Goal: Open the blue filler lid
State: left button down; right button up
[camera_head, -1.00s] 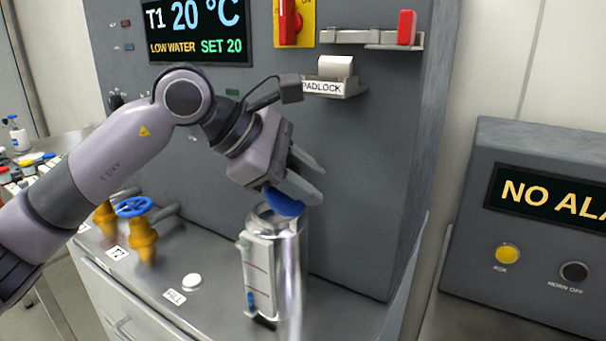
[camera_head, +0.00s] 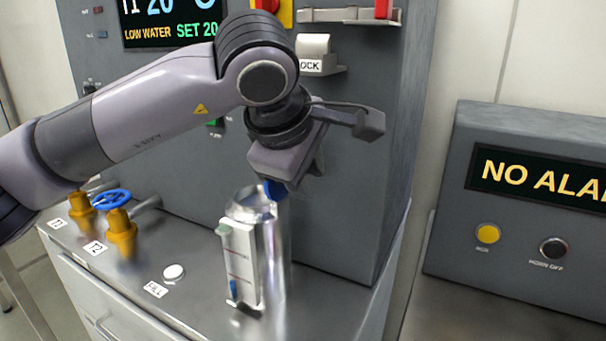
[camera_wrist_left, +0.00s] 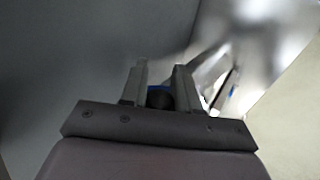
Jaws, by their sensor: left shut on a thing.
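The blue filler lid (camera_head: 275,190) stands tilted up at the rim of the silver cylindrical vessel (camera_head: 272,250), mostly hidden by my gripper. My left gripper (camera_head: 288,183) is shut on the lid, above the back right of the vessel's mouth. In the left wrist view a bit of the blue lid (camera_wrist_left: 160,90) shows between the two fingers (camera_wrist_left: 160,85). The vessel's round mouth is visible and looks uncovered. My right gripper is not in view.
A white level gauge (camera_head: 240,265) is on the vessel's front. The grey cabinet wall (camera_head: 350,170) is close behind. An alarm box (camera_head: 530,230) stands right.

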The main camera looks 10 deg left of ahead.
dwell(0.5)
pick_arm(q)
jog(key=c, duration=0.9)
grip_release()
jog(key=v, duration=0.7)
jog(key=shift+s+b, duration=0.15)
jog(key=shift+b, duration=0.3)
jog(key=shift+d, duration=0.15)
